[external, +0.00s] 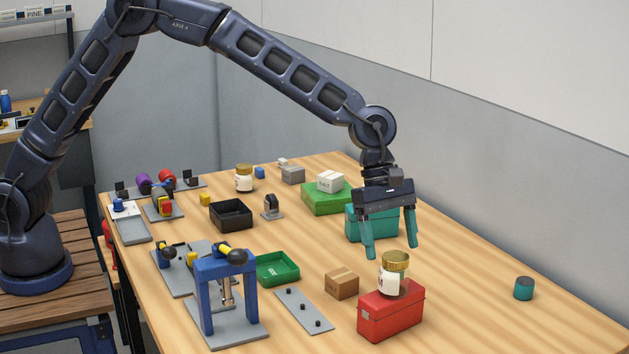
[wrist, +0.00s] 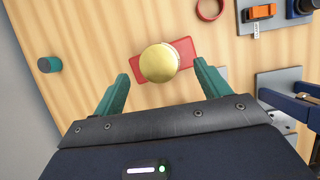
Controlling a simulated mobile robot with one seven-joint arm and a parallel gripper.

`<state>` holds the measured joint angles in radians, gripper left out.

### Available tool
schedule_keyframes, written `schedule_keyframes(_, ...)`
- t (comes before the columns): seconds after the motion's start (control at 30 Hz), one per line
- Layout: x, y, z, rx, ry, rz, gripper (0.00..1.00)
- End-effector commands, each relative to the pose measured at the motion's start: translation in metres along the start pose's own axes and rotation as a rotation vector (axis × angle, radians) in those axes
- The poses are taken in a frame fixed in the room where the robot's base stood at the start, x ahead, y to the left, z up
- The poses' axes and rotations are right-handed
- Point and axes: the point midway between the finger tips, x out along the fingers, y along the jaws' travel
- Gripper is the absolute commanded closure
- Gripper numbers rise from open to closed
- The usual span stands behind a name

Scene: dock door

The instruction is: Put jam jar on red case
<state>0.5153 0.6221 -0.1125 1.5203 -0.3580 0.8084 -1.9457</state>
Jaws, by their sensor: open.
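A jam jar with a gold lid and white label (external: 388,280) stands upright on the red case (external: 390,318) in the external view. In the wrist view the gold lid (wrist: 159,63) covers the middle of the red case (wrist: 184,49). My gripper (external: 391,251) is open and empty, with its teal fingers above and behind the jar in the external view. In the wrist view the jar's lid is beyond the open fingertips (wrist: 160,72), roughly centred between them. The fingers do not touch the jar. A second gold-lidded jar (external: 244,178) stands at the far left of the table.
A cardboard box (external: 341,284) is left of the red case, and a teal case (external: 371,224) is behind my gripper. A teal cylinder (external: 523,288) stands to the right. A blue frame (external: 228,290) and green tray (external: 277,269) are further left.

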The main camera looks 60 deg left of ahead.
Motion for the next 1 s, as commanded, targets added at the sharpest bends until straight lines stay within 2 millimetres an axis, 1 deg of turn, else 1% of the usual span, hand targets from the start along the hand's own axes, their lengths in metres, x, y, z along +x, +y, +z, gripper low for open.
schedule_keyframes(0.03,-0.011,0.001,0.0,0.0,-0.001,0.003,0.25)
schedule_keyframes(0.2,-0.036,0.001,0.0,0.0,-0.001,0.002,0.25)
schedule_keyframes(0.43,-0.054,0.0,-0.001,0.004,0.0,0.003,0.25)
schedule_keyframes(0.53,-0.071,-0.002,-0.009,0.035,0.005,0.014,0.25)
schedule_keyframes(0.57,-0.079,-0.003,-0.013,0.049,0.007,0.019,0.25)
schedule_keyframes(0.67,-0.111,-0.01,-0.032,0.126,0.02,0.042,0.25)
schedule_keyframes(0.7,-0.126,-0.014,-0.041,0.162,0.028,0.053,0.25)
schedule_keyframes(0.77,-0.148,-0.021,-0.056,0.219,0.041,0.067,0.25)
schedule_keyframes(0.8,-0.162,-0.026,-0.066,0.256,0.05,0.076,0.25)
schedule_keyframes(0.87,-0.182,-0.035,-0.08,0.313,0.065,0.09,0.25)
schedule_keyframes(1.0,-0.227,-0.057,-0.115,0.443,0.103,0.118,0.25)
